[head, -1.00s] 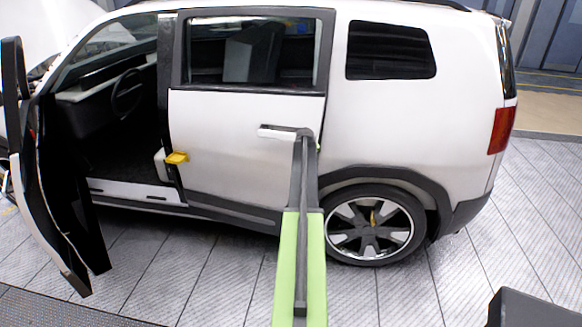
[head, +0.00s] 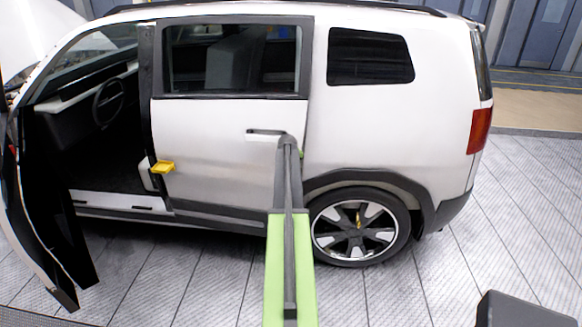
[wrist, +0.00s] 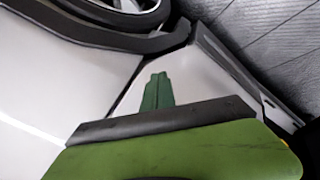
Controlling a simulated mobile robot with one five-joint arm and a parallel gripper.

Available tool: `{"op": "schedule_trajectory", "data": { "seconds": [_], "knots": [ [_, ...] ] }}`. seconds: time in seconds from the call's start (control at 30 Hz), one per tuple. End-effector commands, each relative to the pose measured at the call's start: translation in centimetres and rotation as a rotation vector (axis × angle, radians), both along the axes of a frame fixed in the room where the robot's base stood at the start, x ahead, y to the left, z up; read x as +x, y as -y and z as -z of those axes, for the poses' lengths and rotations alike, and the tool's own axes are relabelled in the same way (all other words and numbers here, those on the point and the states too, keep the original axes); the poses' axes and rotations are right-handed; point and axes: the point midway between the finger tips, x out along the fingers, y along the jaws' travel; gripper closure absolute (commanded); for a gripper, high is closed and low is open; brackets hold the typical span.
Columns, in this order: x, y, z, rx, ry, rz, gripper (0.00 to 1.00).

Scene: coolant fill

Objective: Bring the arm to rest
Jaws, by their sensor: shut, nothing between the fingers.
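My arm (head: 289,235), with a light green lower link and dark upper link, reaches up in front of the white car's rear side in the head view. Its upper end overlaps the closed rear door beside the door handle (head: 265,132). I cannot tell whether it touches the car. My gripper is mostly hidden behind the arm there; only a small green bit shows. In the wrist view my gripper (wrist: 157,92) shows as dark green fingers, shut and empty, in front of the car's white panel (wrist: 95,78).
The white car (head: 225,140) fills the scene. Its front door (head: 45,215) stands open at left. A yellow piece (head: 163,167) sticks out near the door pillar. The rear wheel (head: 360,228) is right of my arm. A dark block (head: 522,310) is at lower right. Grey floor (head: 470,260) there is clear.

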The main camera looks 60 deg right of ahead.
Motion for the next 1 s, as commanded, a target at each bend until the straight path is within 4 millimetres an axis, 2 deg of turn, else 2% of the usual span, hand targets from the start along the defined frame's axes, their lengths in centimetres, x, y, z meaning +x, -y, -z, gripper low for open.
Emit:
{"op": "schedule_trajectory", "data": {
  "seconds": [0.03,0.23,0.33,0.67,0.77,0.87,0.9,0.97,1.0],
  "knots": [
    [-0.8,-0.6,-2.5,0.0,0.001,0.001,1.0],
    [-2.9,-1.9,-6.1,0.0,0.0,0.0,1.0],
    [-3.4,-2.2,-6.6,0.0,0.0,0.0,1.0],
    [-3.4,-2.2,-6.3,0.0,0.001,-0.002,1.0],
    [-1.3,-3.4,-6.3,0.0,0.0,-0.028,1.0],
    [4.0,-6.7,-6.4,0.001,0.0,-0.098,1.0],
    [6.7,-8.7,-6.3,0.001,0.0,-0.136,1.0],
    [10.8,-12.3,-6.4,0.0,0.001,-0.198,1.0],
    [13.2,-15.0,-6.4,0.001,0.0,-0.239,1.0]
  ]
}}
